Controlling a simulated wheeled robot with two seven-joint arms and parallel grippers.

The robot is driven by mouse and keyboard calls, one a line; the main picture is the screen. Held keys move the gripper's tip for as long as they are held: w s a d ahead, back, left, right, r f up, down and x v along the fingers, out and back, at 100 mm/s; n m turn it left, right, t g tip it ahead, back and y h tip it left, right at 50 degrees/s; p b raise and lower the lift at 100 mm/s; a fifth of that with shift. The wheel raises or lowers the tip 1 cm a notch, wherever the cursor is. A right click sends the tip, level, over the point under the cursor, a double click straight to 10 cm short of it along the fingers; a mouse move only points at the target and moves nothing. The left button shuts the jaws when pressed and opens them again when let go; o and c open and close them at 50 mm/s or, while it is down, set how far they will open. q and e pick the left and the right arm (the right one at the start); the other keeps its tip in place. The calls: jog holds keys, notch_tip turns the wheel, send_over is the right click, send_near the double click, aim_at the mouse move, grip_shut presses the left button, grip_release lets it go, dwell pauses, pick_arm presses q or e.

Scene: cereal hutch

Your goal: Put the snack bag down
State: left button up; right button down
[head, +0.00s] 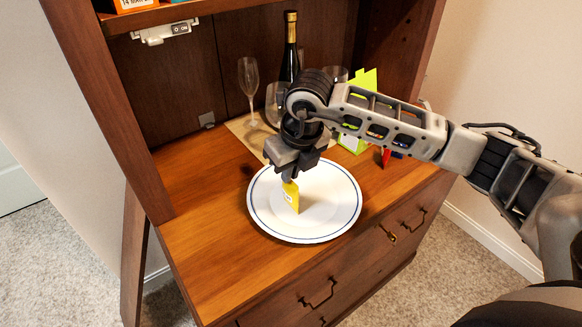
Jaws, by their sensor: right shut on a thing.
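My right gripper (289,179) comes in from the right and points down over a white plate with a blue rim (325,226). It is shut on a small yellow snack bag (292,198), which hangs upright below it over the left-centre of the plate. I cannot tell whether the bag's lower end touches the plate. My left gripper does not show.
The plate lies on the wooden hutch counter (195,232). Behind it stand a dark bottle (290,52), a tall glass (249,82), other glasses and a green item (353,144). A red item (386,157) is at the right. The left counter is clear.

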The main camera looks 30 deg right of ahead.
jog(key=c, duration=1.5)
grip_release()
jog(key=v, duration=1.2)
jog(key=shift+s, duration=0.1)
